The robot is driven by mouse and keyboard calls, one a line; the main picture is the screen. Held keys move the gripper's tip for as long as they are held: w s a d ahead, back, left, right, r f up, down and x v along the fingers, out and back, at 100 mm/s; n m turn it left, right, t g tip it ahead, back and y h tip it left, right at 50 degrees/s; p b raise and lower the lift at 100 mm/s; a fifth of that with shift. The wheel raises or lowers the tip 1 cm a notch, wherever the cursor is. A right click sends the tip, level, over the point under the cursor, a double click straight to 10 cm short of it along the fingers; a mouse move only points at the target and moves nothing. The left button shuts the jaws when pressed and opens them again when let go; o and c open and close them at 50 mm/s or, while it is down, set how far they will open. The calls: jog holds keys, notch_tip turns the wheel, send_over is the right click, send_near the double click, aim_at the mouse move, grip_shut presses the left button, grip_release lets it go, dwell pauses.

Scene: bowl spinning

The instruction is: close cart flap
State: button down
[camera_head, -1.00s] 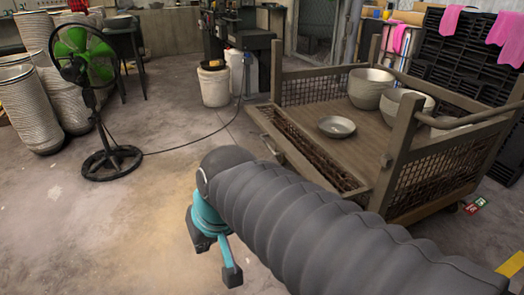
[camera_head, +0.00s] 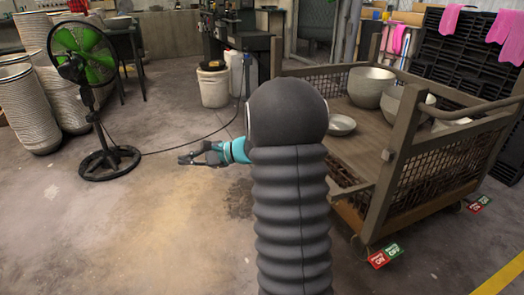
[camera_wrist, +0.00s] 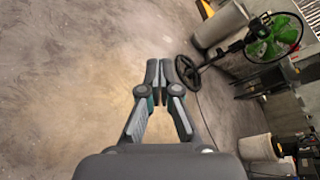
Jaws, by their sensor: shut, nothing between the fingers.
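The wire-mesh metal cart (camera_head: 398,165) stands at the right in the head view. Its front flap (camera_head: 352,186) shows only as a low strip beside my arm; most of it is hidden, so its exact angle cannot be told. My gripper (camera_head: 184,159) is left of the cart, over open floor, pointing left and away from the flap. In the wrist view my gripper (camera_wrist: 165,66) has its fingertips together with nothing between them. The cart does not show in the wrist view.
Metal bowls (camera_head: 370,86) and a shallow dish (camera_head: 340,124) sit on the cart bed. A green fan (camera_head: 84,54) stands left, near stacked bowls (camera_head: 28,108). A cable (camera_head: 190,142) crosses the floor. White buckets (camera_head: 213,86) stand behind. The left foreground floor is clear.

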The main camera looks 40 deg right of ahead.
jog(key=w+d+f+m+t+h+b, duration=0.1)
jog(key=w+d+f+m+t+h, duration=0.25)
jog(key=d, duration=0.65)
jog(key=w+d+f+m+t+h, duration=0.1)
jog(key=d+f+m+t+h, duration=0.15)
jog(key=d+f+m, duration=0.4)
jog(key=w+d+f+m+t+h+b, duration=0.1)
jog(key=w+d+f+m+t+h, duration=0.15)
jog(key=d+f, duration=0.65)
jog(key=s+d+f+m+t+h, duration=0.1)
jog(key=s+d+f+m+h, duration=0.15)
jog(key=d, duration=0.45)
jog(key=s+d+f+m+t+h, duration=0.1)
jog(key=s+d+f+m+h, duration=0.1)
jog(key=d+m+h, duration=0.35)
jog(key=w+d+r+n+y+b, duration=0.1)
jog(key=w+d+r, duration=0.1)
jog(key=w+r, duration=0.4)
jog(key=w, duration=0.3)
jog(key=shift+w+d+n, duration=0.3)
jog(key=shift+d+n, duration=0.05)
jog(key=shift+d, duration=0.05)
jog(key=shift+r+g, duration=0.1)
jog(key=shift+g, duration=0.15)
